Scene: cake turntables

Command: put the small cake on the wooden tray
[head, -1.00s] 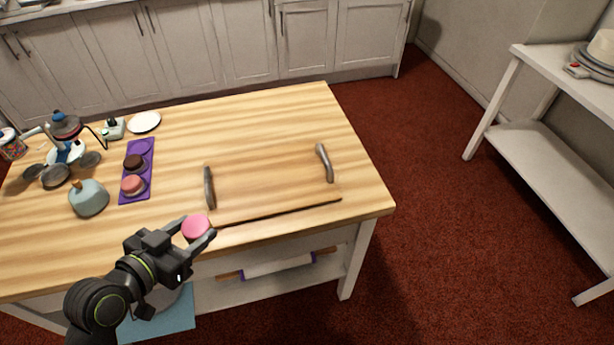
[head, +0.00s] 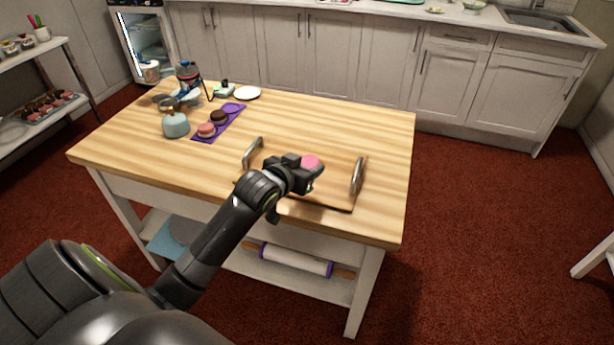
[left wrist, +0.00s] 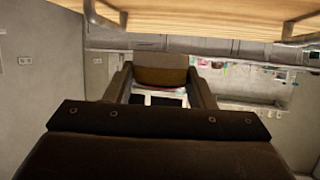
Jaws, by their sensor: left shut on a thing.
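The small cake (head: 311,162) is round with a pink top. My left gripper (head: 308,172) is shut on it and holds it over the wooden tray (head: 338,196), between its two metal handles. In the left wrist view the cake (left wrist: 160,76) shows reddish-brown between the two fingers, with a gap between it and the wood of the tray (left wrist: 200,16). My arm hides part of the tray in the head view. My right gripper is not in view.
The tray handles (head: 253,153) and (head: 357,177) stand up on either side. A purple mat (head: 229,123) with a pink and a dark cake, a blue-grey jar (head: 175,125) and a white plate (head: 247,93) are at the back left. The table's right side is clear.

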